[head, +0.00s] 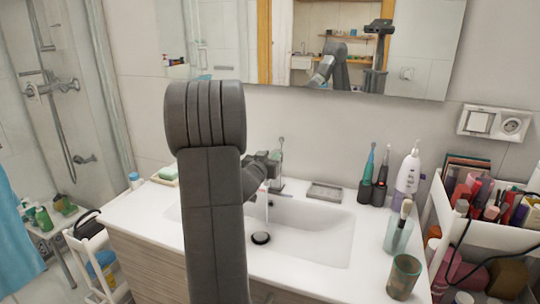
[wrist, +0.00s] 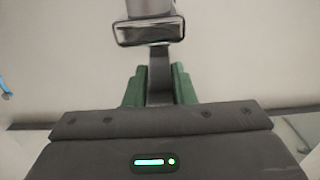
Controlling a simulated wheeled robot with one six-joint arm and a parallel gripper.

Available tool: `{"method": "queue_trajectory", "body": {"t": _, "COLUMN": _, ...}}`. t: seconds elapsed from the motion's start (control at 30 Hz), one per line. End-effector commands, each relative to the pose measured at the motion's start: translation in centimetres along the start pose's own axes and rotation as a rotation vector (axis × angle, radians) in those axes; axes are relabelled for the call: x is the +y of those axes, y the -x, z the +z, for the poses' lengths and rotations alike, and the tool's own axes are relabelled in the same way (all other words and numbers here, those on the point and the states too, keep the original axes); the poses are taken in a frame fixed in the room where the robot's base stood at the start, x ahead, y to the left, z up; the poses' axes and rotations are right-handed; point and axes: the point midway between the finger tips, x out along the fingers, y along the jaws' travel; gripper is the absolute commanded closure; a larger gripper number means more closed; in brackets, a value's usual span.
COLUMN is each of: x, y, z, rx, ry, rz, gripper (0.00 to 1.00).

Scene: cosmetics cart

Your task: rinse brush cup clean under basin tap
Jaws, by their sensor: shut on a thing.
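My gripper (head: 270,160) is at the basin tap (head: 279,172), behind my arm. In the wrist view its green fingers (wrist: 160,88) are shut on the grey tap lever (wrist: 159,72). A thin pale streak, which looks like running water, drops below the tap into the white basin (head: 312,222). A brownish, stained-looking cup (head: 403,277) stands upright on the counter at the front right. Behind it a clear cup (head: 397,237) holds a brush (head: 405,211). Both cups are apart from my gripper.
A soap dish (head: 325,192) lies behind the basin. Electric toothbrushes (head: 380,180) and a white bottle (head: 408,172) stand at the back right. A crowded cosmetics cart (head: 480,235) borders the counter's right side. A dark drain plug (head: 261,238) is in the basin.

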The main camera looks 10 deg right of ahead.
Motion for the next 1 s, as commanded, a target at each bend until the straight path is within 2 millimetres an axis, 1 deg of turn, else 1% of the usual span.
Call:
{"method": "queue_trajectory", "body": {"t": 0.03, "x": 0.03, "y": 0.00, "z": -0.67, "rx": -0.013, "ry": 0.000, "rz": 0.000, "gripper": 1.00}}
{"method": "queue_trajectory", "body": {"t": 0.1, "x": 0.04, "y": -0.02, "z": -0.93, "rx": -0.030, "ry": 0.001, "rz": 0.001, "gripper": 1.00}}
{"method": "queue_trajectory", "body": {"t": 0.4, "x": 0.03, "y": -0.16, "z": -1.51, "rx": -0.110, "ry": 0.001, "rz": 0.000, "gripper": 1.00}}
{"method": "queue_trajectory", "body": {"t": 0.6, "x": 0.01, "y": -0.22, "z": -1.35, "rx": -0.144, "ry": 0.001, "rz": 0.000, "gripper": 1.00}}
{"method": "queue_trajectory", "body": {"t": 0.9, "x": -0.01, "y": -0.22, "z": -1.11, "rx": -0.146, "ry": 0.000, "rz": 0.000, "gripper": 1.00}}
{"method": "queue_trajectory", "body": {"t": 0.93, "x": 0.00, "y": -0.22, "z": -1.11, "rx": -0.146, "ry": 0.000, "rz": 0.000, "gripper": 0.75}}
{"method": "queue_trajectory", "body": {"t": 0.97, "x": -0.01, "y": -0.22, "z": -1.11, "rx": -0.146, "ry": 0.000, "rz": 0.000, "gripper": 0.69}}
{"method": "queue_trajectory", "body": {"t": 1.0, "x": -0.01, "y": -0.22, "z": -1.11, "rx": -0.146, "ry": 0.000, "rz": 0.000, "gripper": 0.61}}
